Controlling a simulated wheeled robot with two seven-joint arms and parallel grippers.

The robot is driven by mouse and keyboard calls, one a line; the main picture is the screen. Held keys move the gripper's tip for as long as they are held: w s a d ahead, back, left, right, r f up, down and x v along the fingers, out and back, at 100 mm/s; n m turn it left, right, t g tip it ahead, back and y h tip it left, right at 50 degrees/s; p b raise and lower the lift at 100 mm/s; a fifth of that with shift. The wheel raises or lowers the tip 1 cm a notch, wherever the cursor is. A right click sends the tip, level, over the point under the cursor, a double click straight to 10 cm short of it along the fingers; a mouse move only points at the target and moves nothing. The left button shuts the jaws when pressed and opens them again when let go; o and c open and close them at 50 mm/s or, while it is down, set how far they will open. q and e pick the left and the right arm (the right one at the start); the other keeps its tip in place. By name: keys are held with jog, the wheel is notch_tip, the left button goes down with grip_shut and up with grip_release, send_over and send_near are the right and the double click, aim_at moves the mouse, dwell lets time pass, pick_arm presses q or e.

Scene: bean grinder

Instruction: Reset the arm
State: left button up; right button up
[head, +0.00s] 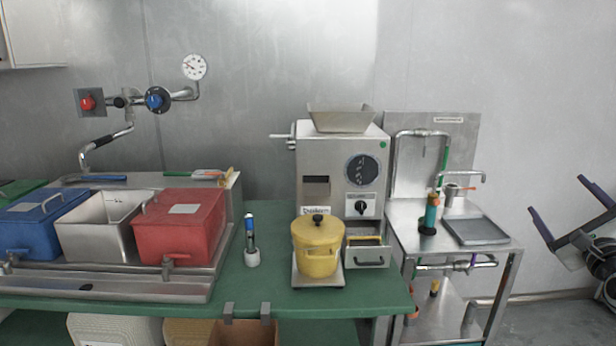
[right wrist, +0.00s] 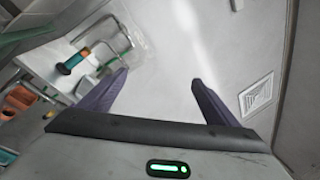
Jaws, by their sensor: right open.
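My right gripper (head: 566,212) is at the right edge of the head view, raised to the right of the steel side table and apart from everything. Its two dark purple fingers are spread wide. In the right wrist view the gripper (right wrist: 158,92) is open with nothing between its fingers, facing a pale wall. My left gripper is not in the head view. The grey bean grinder (head: 316,158) stands on the green table (head: 270,222) with a hopper (head: 341,119) on top. A lidded yellow pot (head: 317,248) stands on a scale (head: 318,280) in front of it.
A steel side table (head: 405,216) holds a grey tray (head: 477,231) and a green-and-orange tool (head: 430,213). Blue (head: 40,222), steel (head: 98,224) and red (head: 180,226) bins stand at left. The space around the right gripper is clear.

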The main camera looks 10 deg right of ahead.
jog(key=s+a+f+n+g+y, duration=0.2)
jog(key=s+a+f+n, duration=0.2)
jog(key=a+f+n, duration=0.55)
jog(key=s+a+f+n+g+y, duration=0.2)
jog(key=s+a+f+n, duration=0.3)
jog(key=f, duration=0.8)
jog(key=s+a+f+n+g+y, duration=0.25)
jog(key=a+f+n, duration=0.35)
jog(key=f+n, duration=0.45)
jog(key=s+a+f+n+g+y, duration=0.1)
jog(key=s+a+f+n+g, duration=0.1)
jog(key=s+a+f+n, duration=0.4)
jog(key=s+a+f+n+g, duration=0.1)
jog(key=s+a+f+n, duration=0.2)
jog(key=s, duration=0.5)
jog(key=s+a+f+n+g+y, duration=0.1)
jog(key=s+a+f+n+g, duration=0.1)
jog(key=s+a+f, duration=0.45)
jog(key=a+r+m+t, duration=0.1)
jog(key=a+m, duration=0.3)
jog(key=a, duration=0.5)
jog(key=shift+s+r, duration=0.2)
jog(key=shift+r, duration=0.15)
jog(key=shift+y, duration=0.25)
jog(key=shift+c, duration=0.3)
